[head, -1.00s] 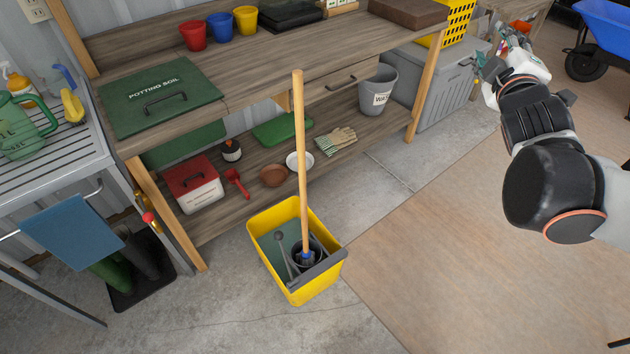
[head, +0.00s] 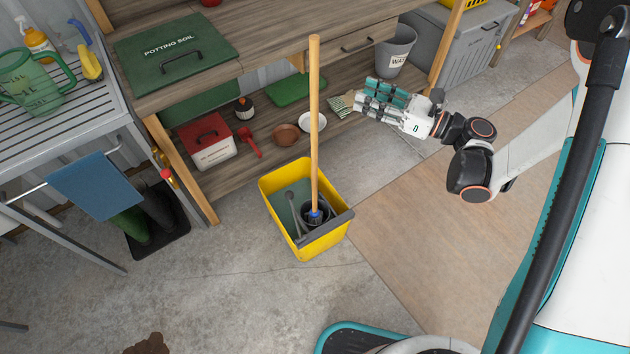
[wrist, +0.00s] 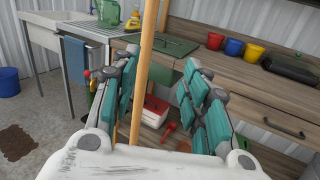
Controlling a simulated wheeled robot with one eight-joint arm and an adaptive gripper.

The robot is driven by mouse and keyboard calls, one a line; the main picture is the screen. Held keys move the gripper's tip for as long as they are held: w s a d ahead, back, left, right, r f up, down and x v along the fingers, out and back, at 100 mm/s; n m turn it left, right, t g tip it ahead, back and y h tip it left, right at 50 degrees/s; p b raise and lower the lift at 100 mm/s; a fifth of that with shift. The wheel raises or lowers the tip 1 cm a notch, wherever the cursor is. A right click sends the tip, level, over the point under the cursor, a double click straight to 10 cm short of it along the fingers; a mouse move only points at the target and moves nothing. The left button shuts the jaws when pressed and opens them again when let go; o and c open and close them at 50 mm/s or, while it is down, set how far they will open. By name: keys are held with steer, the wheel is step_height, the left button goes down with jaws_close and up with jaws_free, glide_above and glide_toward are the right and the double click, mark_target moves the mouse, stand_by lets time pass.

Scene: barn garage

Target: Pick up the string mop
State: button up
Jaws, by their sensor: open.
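The string mop (head: 314,125) stands upright in a yellow bucket (head: 268,207), its long wooden handle rising well above the rim. Its blue collar shows at the grey wringer, and its strings are hidden there. My gripper (head: 362,98) is open and empty, to the right of the handle at about mid-height, its fingers pointing left toward it. In the wrist view the handle (wrist: 146,65) runs upright between the two teal-padded fingers of my gripper (wrist: 156,85). The handle looks farther off than the fingertips, and I see no contact.
A wooden potting bench (head: 275,45) stands behind the bucket, with a red-and-white box (head: 208,143) and a grey pail (head: 394,50) on its lower shelf. A metal sink table (head: 40,105) with a blue towel (head: 97,185) is at left.

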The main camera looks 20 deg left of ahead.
step_height(320, 180, down, 2)
steer(key=s+n+g, duration=0.1)
steer(key=b, duration=0.1)
glide_toward(314, 89)
steer(key=a, duration=0.1)
steer(key=w+a+f, duration=0.1)
steer(key=a, duration=0.1)
steer(key=shift+w+a+f, duration=0.3)
steer(key=shift+a+f, duration=0.05)
steer(key=shift+w+a+r+b, duration=0.2)
steer(key=shift+a+b, duration=0.15)
steer(key=shift+a, duration=0.7)
steer(key=shift+w+a+r+b, duration=0.1)
steer(key=shift+w+a+b, duration=0.2)
steer(key=shift+a, duration=0.8)
steer(key=shift+w+a+r+b, duration=0.1)
steer(key=shift+a+b, duration=0.3)
steer(key=shift+a, duration=0.65)
steer(key=shift+c, duration=0.6)
jaws_close()
